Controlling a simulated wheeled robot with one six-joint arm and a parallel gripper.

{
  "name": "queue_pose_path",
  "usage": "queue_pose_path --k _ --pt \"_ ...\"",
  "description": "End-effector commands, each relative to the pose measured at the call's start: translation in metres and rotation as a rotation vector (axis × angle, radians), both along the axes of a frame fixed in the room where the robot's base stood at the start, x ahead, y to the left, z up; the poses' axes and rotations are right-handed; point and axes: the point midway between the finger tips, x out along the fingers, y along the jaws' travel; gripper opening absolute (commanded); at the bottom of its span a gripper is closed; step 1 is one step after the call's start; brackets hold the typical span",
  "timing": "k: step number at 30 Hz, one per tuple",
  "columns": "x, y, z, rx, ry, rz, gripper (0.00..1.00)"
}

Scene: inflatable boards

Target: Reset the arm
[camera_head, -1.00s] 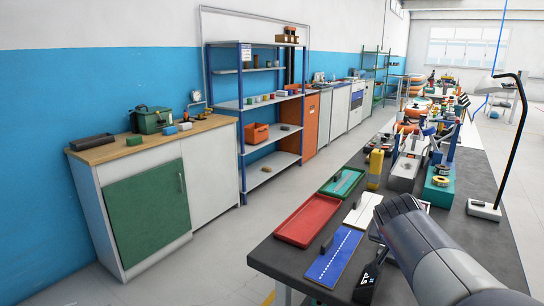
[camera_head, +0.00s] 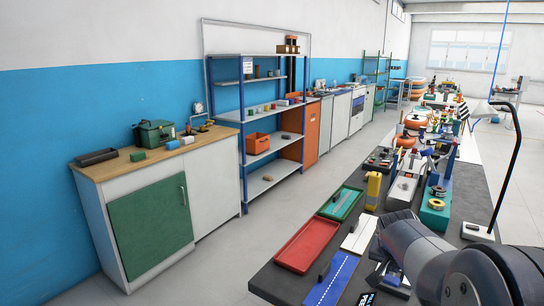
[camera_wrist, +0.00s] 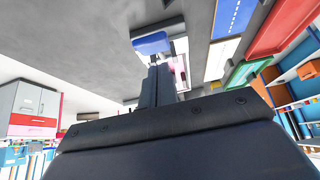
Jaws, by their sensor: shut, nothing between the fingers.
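My arm (camera_head: 425,254) reaches in from the lower right of the head view, over the near end of the dark workbench (camera_head: 287,277). In the wrist view my gripper (camera_wrist: 157,70) shows as two dark grey fingers close together, with nothing held between them. A small blue and white item (camera_wrist: 152,43) shows just beyond the fingertips; I cannot tell how far it is from them. In the head view my arm hides most of the gripper.
On the bench lie a red tray (camera_head: 306,246), a green tray (camera_head: 341,203), a blue board (camera_head: 331,280) and a white board (camera_head: 360,234). A yellow item (camera_head: 373,188) and a black lamp stand (camera_head: 505,170) rise behind. The floor between bench and cabinets (camera_head: 152,228) is clear.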

Motion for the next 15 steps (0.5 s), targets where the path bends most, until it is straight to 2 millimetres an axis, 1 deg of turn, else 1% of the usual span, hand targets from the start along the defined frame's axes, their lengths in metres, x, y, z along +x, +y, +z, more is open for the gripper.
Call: queue_pose_path --k 1,15 --pt "0.0008 -0.0011 0.0058 0.005 0.010 -0.001 0.00" --pt "0.0066 -0.0058 0.0110 0.067 0.090 -0.003 0.00"
